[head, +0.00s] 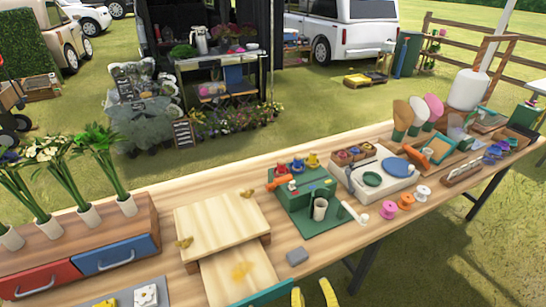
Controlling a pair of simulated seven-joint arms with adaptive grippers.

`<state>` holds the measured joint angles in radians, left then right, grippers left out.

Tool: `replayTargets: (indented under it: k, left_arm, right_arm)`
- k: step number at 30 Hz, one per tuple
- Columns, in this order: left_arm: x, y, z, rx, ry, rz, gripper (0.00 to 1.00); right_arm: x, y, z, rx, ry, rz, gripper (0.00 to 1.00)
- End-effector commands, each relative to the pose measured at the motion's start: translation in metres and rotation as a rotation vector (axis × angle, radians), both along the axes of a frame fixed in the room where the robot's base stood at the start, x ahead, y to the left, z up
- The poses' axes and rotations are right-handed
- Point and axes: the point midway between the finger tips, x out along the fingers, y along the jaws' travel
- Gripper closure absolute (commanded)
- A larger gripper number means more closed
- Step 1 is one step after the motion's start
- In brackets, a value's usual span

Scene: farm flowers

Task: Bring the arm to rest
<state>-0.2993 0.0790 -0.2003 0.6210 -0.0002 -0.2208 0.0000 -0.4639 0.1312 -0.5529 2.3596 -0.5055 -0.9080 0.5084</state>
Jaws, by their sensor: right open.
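My right gripper (313,294) shows at the bottom edge, right of the middle, as two yellow fingertips set apart. It is open with nothing seen between the tips, and the rest of it is cut off by the frame. It is low in the picture, near the table's front edge. My left gripper is not in view.
The wooden table (352,218) carries a light wooden board (222,222), a grey block (298,256) and a green stand (300,205). Drawers, red (40,282) and blue (115,255), with flowers above stand left. Spools (389,209) lie right. A teal edge (265,294) shows at the bottom.

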Motion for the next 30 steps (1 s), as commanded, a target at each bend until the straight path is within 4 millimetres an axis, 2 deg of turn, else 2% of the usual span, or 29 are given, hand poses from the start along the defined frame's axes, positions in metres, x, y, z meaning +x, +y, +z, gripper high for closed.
replayTargets:
  k: [1, 3, 6, 9, 15, 22, 30]
  left_arm:
    - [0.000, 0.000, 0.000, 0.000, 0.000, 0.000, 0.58]
    - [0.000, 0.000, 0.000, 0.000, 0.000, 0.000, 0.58]
    - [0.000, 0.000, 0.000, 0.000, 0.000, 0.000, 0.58]
    - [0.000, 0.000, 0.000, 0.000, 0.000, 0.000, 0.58]
    - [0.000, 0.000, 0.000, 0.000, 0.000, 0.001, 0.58]
    - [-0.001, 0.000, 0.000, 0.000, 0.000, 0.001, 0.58]
    - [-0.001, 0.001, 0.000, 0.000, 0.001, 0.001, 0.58]
  right_arm:
    - [-0.002, -0.028, -0.011, -0.069, 0.056, -0.043, 0.56]
    - [-0.009, -0.064, -0.026, -0.165, 0.141, -0.086, 0.56]
    - [-0.020, -0.104, -0.041, -0.273, 0.245, -0.122, 0.56]
    - [-0.033, -0.133, -0.052, -0.355, 0.332, -0.139, 0.56]
    - [-0.058, -0.178, -0.065, -0.480, 0.478, -0.149, 0.56]
    - [-0.087, -0.219, -0.073, -0.593, 0.625, -0.135, 0.56]
    - [-0.077, -0.207, -0.128, -0.559, 0.660, -0.093, 0.56]
